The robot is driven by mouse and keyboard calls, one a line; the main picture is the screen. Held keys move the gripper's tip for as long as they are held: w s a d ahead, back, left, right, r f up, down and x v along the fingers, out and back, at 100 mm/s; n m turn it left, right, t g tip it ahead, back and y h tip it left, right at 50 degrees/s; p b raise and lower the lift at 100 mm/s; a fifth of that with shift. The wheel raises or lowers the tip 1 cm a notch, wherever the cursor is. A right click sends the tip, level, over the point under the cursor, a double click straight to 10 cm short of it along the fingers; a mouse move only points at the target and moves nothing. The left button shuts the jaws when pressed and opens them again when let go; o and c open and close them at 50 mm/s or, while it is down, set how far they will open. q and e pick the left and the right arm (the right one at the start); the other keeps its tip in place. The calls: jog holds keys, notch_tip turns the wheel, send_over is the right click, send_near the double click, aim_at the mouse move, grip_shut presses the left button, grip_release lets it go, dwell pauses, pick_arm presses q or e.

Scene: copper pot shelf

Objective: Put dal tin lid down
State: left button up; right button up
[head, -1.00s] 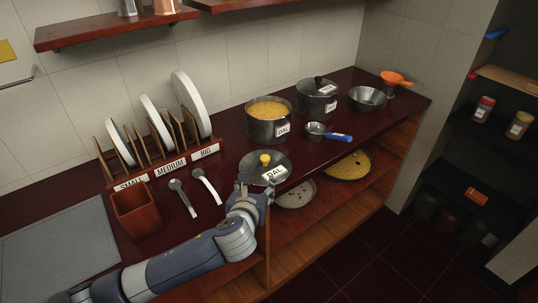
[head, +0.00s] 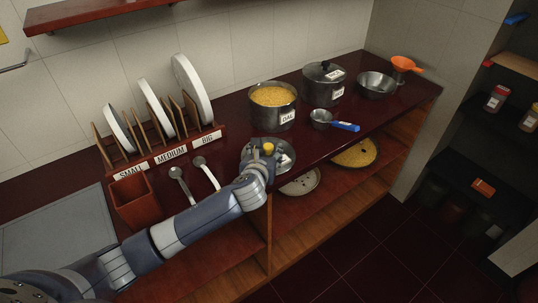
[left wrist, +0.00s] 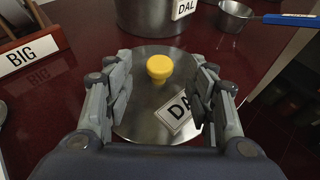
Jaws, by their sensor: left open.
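The dal tin lid (head: 286,161) lies flat on the dark red counter, in front of the open dal tin (head: 272,108). It is a round metal lid with a yellow knob and a DAL label. In the left wrist view the lid (left wrist: 150,125) sits between and beneath my fingers, with its yellow knob (left wrist: 159,68) ahead of the fingertips' gap. My left gripper (left wrist: 160,90) is open and empty, over the near part of the lid. In the head view my left gripper (head: 257,165) partly covers the lid. My right gripper is not in view.
A plate rack (head: 160,155) labelled SMALL, MEDIUM and BIG stands left. A brown box (head: 135,200) and two spoons (head: 205,172) lie nearby. A small pan with a blue handle (head: 345,126), a lidded pot (head: 323,85) and a bowl (head: 377,85) stand right.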

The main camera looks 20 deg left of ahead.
aim_at(268, 148)
pick_arm(q)
jog(key=shift+x, duration=1.55)
jog(key=shift+s, duration=0.1)
jog(key=c, duration=1.2)
jog(key=shift+r, duration=0.1)
